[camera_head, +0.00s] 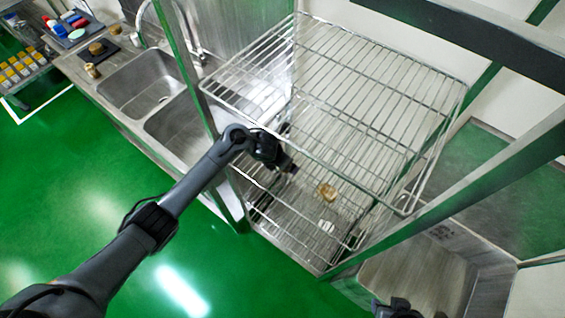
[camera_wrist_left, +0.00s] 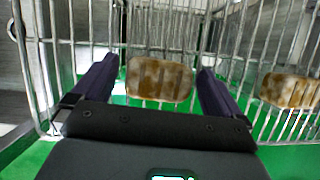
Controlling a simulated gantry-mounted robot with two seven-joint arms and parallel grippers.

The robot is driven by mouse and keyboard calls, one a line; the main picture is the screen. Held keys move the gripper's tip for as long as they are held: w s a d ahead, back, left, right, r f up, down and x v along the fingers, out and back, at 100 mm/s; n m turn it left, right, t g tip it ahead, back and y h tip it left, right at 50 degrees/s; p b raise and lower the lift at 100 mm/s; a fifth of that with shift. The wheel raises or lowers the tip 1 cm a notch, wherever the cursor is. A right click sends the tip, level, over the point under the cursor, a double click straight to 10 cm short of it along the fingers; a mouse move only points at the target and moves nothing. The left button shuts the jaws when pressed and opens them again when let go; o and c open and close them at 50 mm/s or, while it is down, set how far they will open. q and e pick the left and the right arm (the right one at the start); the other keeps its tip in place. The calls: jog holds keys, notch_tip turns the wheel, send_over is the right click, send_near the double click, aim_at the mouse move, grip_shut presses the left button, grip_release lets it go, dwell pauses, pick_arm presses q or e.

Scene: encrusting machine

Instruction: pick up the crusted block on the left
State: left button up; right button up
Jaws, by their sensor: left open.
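In the left wrist view, a brown, pale-patched crusted block (camera_wrist_left: 160,80) lies on the wire rack, between the two fingers of my left gripper (camera_wrist_left: 157,72). Gaps show between it and both fingers, which are open. A second crusted block (camera_wrist_left: 289,91) lies to the right, outside the fingers. In the head view, my left gripper (camera_head: 290,167) is inside the wire rack (camera_head: 345,85), below its top shelf. One block (camera_head: 327,191) shows to its right through the wires; the other is hidden at the gripper. A dark part of my right arm shows at the bottom edge; its fingers are unclear.
The top shelf's wires lie close above my left gripper, and metal posts (camera_head: 186,65) stand around the rack. A small white item (camera_head: 326,226) shows lower in the rack. A double sink (camera_head: 140,80) is at left. The green floor (camera_head: 90,170) is clear.

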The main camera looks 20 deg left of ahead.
pick_arm(q)
jog(key=c, duration=1.1)
jog(key=shift+r, duration=0.15)
